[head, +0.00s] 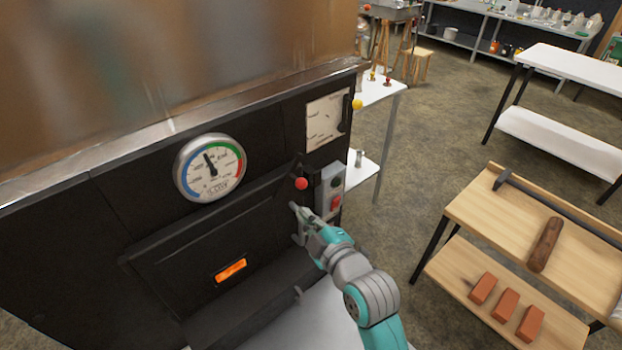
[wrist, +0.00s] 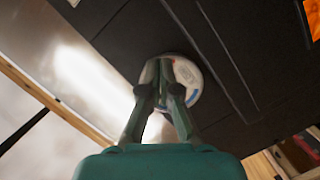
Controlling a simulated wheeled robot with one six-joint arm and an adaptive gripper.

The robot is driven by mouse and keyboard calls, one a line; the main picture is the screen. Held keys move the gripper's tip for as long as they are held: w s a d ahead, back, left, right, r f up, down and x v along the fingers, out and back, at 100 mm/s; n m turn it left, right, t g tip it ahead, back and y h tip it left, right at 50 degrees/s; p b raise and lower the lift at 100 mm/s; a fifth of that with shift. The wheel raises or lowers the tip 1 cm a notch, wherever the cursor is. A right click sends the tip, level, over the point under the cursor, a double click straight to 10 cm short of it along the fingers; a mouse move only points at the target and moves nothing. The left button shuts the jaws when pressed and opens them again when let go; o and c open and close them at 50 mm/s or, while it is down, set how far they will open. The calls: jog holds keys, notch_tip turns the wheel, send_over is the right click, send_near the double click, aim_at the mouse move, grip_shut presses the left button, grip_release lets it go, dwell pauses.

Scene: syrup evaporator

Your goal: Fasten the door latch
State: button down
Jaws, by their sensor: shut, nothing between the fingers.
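The black firebox door (head: 190,253), with a glowing orange window (head: 231,270), is in the evaporator's front in the head view. It looks closed or nearly so; I cannot tell if it is fully flush. A red ball knob (head: 301,183) on a short dark lever stands at the door's upper right corner and looks like the latch handle. My gripper (head: 294,208) is just below the knob, apart from it in the picture. In the wrist view my gripper (wrist: 163,66) is shut and empty, with the fingertips in front of the round gauge (wrist: 189,88). The knob is not visible there.
A grey switch box (head: 331,190) with a red button is close to the right of my gripper. A wooden table (head: 482,212) with tools and bricks stands right; open floor lies between.

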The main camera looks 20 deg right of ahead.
jog(key=shift+w+d+r, duration=0.3)
jog(key=shift+w+r, duration=0.1)
jog(key=shift+w, duration=0.25)
jog(key=w+d+f, duration=0.2)
jog(key=w+f, duration=0.1)
jog(key=w, duration=0.7)
jog(key=shift+w+f, duration=0.4)
jog(key=shift+d, duration=0.1)
